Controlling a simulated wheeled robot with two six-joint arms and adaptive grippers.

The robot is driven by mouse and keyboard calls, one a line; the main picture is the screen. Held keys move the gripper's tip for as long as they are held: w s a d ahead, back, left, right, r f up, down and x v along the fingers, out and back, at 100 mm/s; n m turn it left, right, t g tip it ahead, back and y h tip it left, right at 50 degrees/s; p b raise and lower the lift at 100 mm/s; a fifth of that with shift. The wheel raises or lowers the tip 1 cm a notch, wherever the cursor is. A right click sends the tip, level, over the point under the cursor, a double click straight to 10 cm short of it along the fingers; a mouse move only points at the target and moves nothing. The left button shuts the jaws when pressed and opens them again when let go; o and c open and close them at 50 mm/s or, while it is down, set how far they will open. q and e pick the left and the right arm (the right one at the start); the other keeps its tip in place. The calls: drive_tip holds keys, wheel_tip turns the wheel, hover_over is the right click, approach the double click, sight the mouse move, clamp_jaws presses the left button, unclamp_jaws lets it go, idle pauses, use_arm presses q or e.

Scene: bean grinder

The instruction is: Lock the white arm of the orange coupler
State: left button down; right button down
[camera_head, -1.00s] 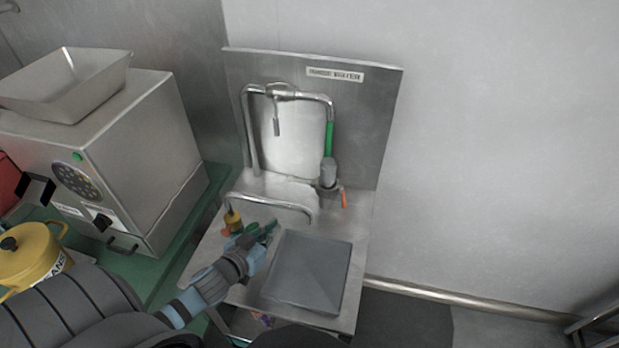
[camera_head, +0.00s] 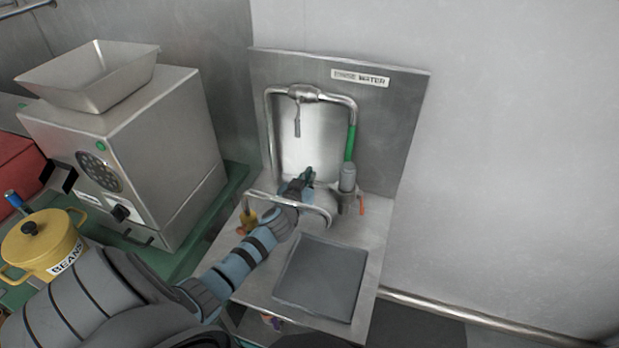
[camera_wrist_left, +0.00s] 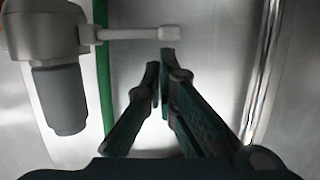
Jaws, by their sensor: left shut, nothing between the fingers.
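At the back right of the steel rinse station is a grey coupler body (camera_head: 347,180) with an orange lever (camera_head: 362,206), below a green hose. In the left wrist view the coupler (camera_wrist_left: 45,38) is at upper left, and its white arm (camera_wrist_left: 140,33) sticks out to the right, ending in a small block. My left gripper (camera_head: 308,177) reaches to the upright back panel, left of the coupler. Its fingers (camera_wrist_left: 163,60) are shut and empty. Their tips lie just below the white arm's end; I cannot tell whether they touch. The white arm is not clear in the head view.
A bent steel pipe (camera_head: 270,198) crosses close to my left arm. A grey basin plate (camera_head: 322,277) lies in front. A steel grinder (camera_head: 165,140) and a yellow bean pot (camera_head: 42,246) stand at left.

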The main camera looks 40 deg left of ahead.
use_arm(q)
drive_tip(key=shift+a+f, duration=0.1)
idle(0.4)
drive_tip(key=shift+f+n+b, duration=0.15)
drive_tip(key=shift+n+b, duration=0.15)
drive_tip(key=shift+b, duration=0.05)
drive_tip(key=shift+s+a+f+n+h+b, duration=0.1)
drive_tip(key=shift+a+f+n+h+b, duration=0.1)
drive_tip(key=shift+n+h+b, duration=0.15)
drive_tip(key=shift+s+a+f+b, duration=0.1)
drive_tip(key=shift+a+f+b, duration=0.1)
drive_tip(key=shift+f+b, duration=0.8)
drive_tip(key=shift+a+f+b, duration=0.15)
drive_tip(key=shift+f+b, duration=0.55)
drive_tip(key=shift+b, duration=0.55)
drive_tip(key=shift+r, duration=0.1)
